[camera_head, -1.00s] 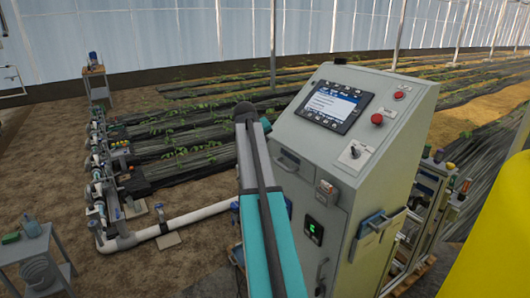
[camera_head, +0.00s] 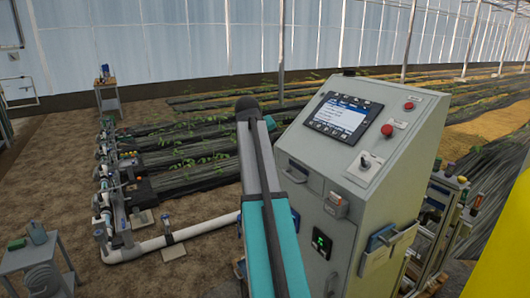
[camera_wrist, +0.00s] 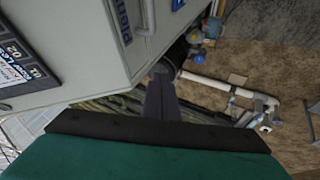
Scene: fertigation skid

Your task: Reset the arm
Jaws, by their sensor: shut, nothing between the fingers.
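My arm rises from the bottom of the head view, a teal and grey link with a dark rounded end in front of the control cabinet (camera_head: 345,190). My gripper (camera_wrist: 162,72) shows in the wrist view as narrow dark fingers, shut and empty, pointing toward the gap beside the cabinet. The grey cabinet (camera_wrist: 75,45) fills the upper left of that view. I cannot tell how far the fingers are from it. The gripper is not clearly visible in the head view.
The cabinet has a lit screen (camera_head: 341,117), a red button (camera_head: 387,130) and a rotary switch (camera_head: 365,162). A white pipe (camera_head: 205,228) and valve manifold run along the left. A small grey table (camera_head: 35,252) stands lower left. Planted rows lie behind; bare soil is open at left.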

